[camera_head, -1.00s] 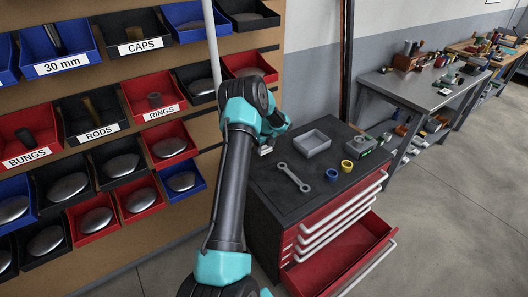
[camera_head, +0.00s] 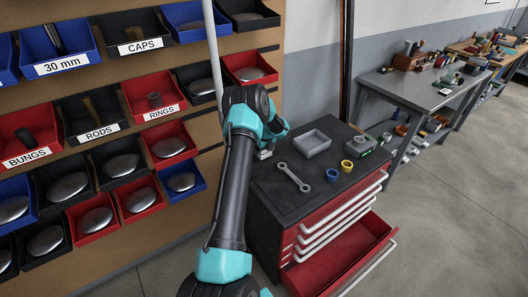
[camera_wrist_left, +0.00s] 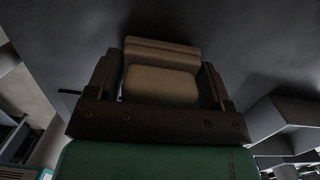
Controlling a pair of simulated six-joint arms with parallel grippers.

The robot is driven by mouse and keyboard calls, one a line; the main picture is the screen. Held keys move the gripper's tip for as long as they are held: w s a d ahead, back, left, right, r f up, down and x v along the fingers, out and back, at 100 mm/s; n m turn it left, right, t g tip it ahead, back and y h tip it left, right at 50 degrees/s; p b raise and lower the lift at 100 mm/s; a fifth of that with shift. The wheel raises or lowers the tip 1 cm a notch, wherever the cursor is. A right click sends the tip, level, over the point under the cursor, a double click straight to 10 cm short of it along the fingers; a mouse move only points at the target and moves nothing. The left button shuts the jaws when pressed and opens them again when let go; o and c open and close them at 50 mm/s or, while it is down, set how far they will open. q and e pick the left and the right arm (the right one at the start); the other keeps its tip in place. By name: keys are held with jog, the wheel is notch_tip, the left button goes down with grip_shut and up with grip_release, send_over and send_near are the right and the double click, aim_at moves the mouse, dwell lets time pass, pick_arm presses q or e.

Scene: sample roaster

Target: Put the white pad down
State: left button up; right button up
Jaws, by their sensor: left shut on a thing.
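My left gripper (camera_head: 265,153) is at the left back part of the dark top of the red tool cabinet. In the head view its jaws are mostly hidden behind my own left arm, with only a small pale bit showing. In the left wrist view the white pad (camera_wrist_left: 160,86) sits between the two dark fingers of the gripper (camera_wrist_left: 160,75), which is shut on it. The pad looks beige in the shade. The dark cabinet top is close beyond it; I cannot tell whether they touch. My right gripper is not in view.
On the cabinet top (camera_head: 268,188) are a grey tray (camera_head: 312,150), a wrench (camera_head: 294,177), a blue ring (camera_head: 332,175), a yellow ring (camera_head: 347,165) and a grey-green device (camera_head: 360,146). A red drawer (camera_head: 345,255) stands open. A bin wall (camera_head: 90,130) is at the left.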

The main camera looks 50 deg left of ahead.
pick_arm(q)
jog(key=shift+f, duration=0.15)
jog(key=o, duration=1)
jog(key=shift+c, duration=0.2)
jog(key=r, duration=0.4)
jog(key=d+r, duration=0.1)
jog(key=r, duration=0.7)
jog(key=shift+w+d+r, duration=0.15)
jog(key=shift+d, duration=0.1)
